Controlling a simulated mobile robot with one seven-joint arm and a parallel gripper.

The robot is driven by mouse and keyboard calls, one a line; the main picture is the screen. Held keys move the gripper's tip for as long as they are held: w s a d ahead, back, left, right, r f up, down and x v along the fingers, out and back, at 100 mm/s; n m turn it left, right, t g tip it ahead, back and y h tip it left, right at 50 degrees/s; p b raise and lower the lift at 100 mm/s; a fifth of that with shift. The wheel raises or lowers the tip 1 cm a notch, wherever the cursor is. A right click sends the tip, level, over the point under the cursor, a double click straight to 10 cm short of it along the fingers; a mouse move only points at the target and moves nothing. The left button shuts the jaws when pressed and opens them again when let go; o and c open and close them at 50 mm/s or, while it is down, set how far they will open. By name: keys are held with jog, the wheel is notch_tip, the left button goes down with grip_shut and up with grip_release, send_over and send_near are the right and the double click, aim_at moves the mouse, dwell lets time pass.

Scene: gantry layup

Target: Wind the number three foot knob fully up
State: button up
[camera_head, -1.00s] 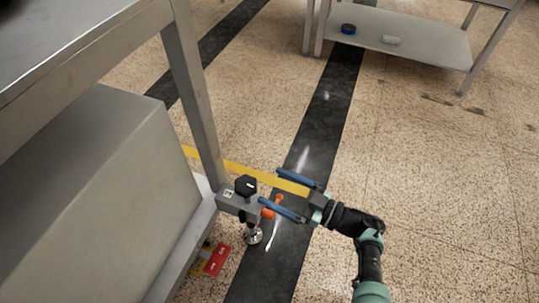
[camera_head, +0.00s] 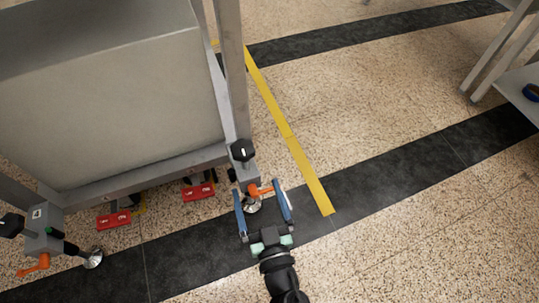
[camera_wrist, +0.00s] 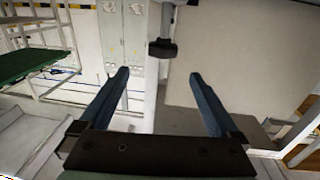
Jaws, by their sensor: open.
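A black foot knob (camera_head: 242,150) stands on top of the foot bracket at the near corner of the metal frame. An orange lever (camera_head: 262,190) and a round metal foot pad (camera_head: 252,205) are below it. A second black knob (camera_head: 12,225) is on another foot at the far left. I cannot read which foot is number three. My gripper (camera_head: 258,188) is open and empty, its blue fingers in front of the corner foot, with the lever between them in this view. In the wrist view a black knob (camera_wrist: 163,48) shows beyond and between the open fingers (camera_wrist: 159,73).
Red blocks (camera_head: 198,192) lie under the frame's lower rail. A frame leg (camera_head: 234,90) rises behind the knob. Yellow tape (camera_head: 290,135) and a dark strip (camera_head: 390,175) mark the floor, which is clear to the right. A shelf unit (camera_head: 525,90) stands at the right edge.

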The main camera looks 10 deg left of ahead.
aim_at(240, 139)
jog(key=b+x, duration=0.1)
jog(key=x, duration=0.3)
jog(key=b+x, duration=0.2)
jog(key=x, duration=0.1)
jog(key=b+x, duration=0.2)
jog(key=x, duration=0.2)
jog(key=shift+w+a+f, duration=0.1)
jog(key=shift+a+f, duration=0.05)
jog(key=shift+a, duration=0.25)
jog(key=shift+w+a+b, duration=0.25)
jog(key=shift+w+b, duration=0.1)
jog(key=shift+w, duration=0.2)
jog(key=c, duration=1.4)
jog(key=shift+o, duration=0.2)
jog(key=shift+y, duration=0.3)
jog(key=shift+r+p, duration=0.25)
jog(key=shift+p, duration=0.25)
